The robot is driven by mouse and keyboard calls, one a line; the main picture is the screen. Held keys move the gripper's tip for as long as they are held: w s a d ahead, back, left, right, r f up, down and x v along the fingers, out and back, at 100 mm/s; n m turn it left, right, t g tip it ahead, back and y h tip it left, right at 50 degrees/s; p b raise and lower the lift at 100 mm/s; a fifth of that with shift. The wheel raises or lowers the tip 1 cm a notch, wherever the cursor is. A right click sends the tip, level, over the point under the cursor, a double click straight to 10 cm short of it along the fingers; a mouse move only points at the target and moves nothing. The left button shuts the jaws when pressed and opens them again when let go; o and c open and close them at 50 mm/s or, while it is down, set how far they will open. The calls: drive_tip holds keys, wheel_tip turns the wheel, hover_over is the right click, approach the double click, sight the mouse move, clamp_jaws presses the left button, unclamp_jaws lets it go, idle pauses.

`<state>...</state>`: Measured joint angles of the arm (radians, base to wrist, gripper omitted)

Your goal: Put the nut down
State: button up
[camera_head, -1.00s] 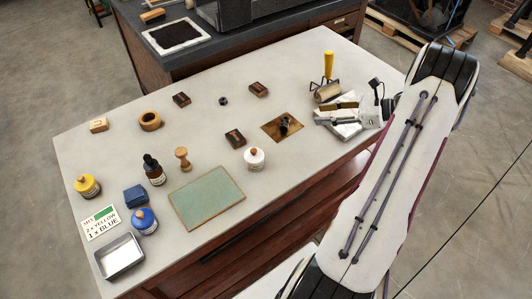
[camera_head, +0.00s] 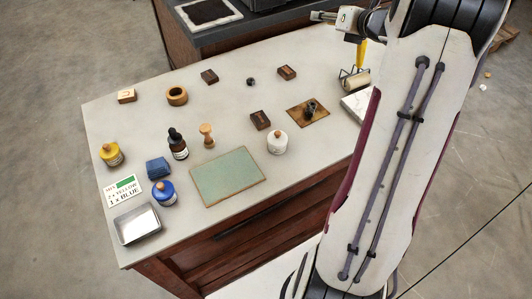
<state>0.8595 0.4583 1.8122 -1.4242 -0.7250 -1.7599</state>
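A small dark piece (camera_head: 251,82), which looks like the nut, lies on the grey tabletop between two dark wooden blocks; its shape is too small to make out well. A square brass-coloured plate (camera_head: 295,116) lies near the right front part of the table, with a dark upright fitting (camera_head: 311,109) on it. My gripper (camera_head: 318,16) is at the top right, raised at the far side of the table and away from both. It is seen small and side-on, partly behind my arm. I cannot tell whether its fingers are open or shut, or whether they hold anything.
A roller with a yellow handle (camera_head: 356,79) and a pale slab (camera_head: 357,104) are at the right, partly behind my arm. Bottles, a green mat (camera_head: 228,177), a metal tray (camera_head: 137,224) and wooden blocks stand left and centre. Bare tabletop lies around the dark piece.

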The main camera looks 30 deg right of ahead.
drive_tip(key=s+a+r+m+h, duration=0.1)
drive_tip(key=a+r+m+h, duration=0.3)
drive_tip(key=a+r+m, duration=0.45)
drive_tip(key=s+a+r+m+g+h, duration=0.1)
drive_tip(key=s+a+r+m+g, duration=0.1)
drive_tip(key=s+a+r+m, duration=0.45)
drive_tip(key=s+a+f+m+g+y, duration=0.2)
drive_tip(key=s+a+f+m, duration=0.2)
drive_tip(key=s+a, duration=0.4)
drive_tip(key=s+a+f+m+g+y, duration=0.1)
drive_tip(key=s+a+f+m, duration=0.4)
drive_tip(key=s, duration=0.4)
drive_tip(key=s+a+f+m+g+y, duration=0.2)
drive_tip(key=s+a+f+m, duration=0.2)
drive_tip(key=s+a, duration=0.5)
drive_tip(key=a+m, duration=0.1)
drive_tip(key=m, duration=0.1)
drive_tip(key=shift+s+a+f+m+g+y, duration=0.15)
drive_tip(key=shift+s+a+m+g+y, duration=0.1)
drive_tip(key=shift+a+m+g+y, duration=0.05)
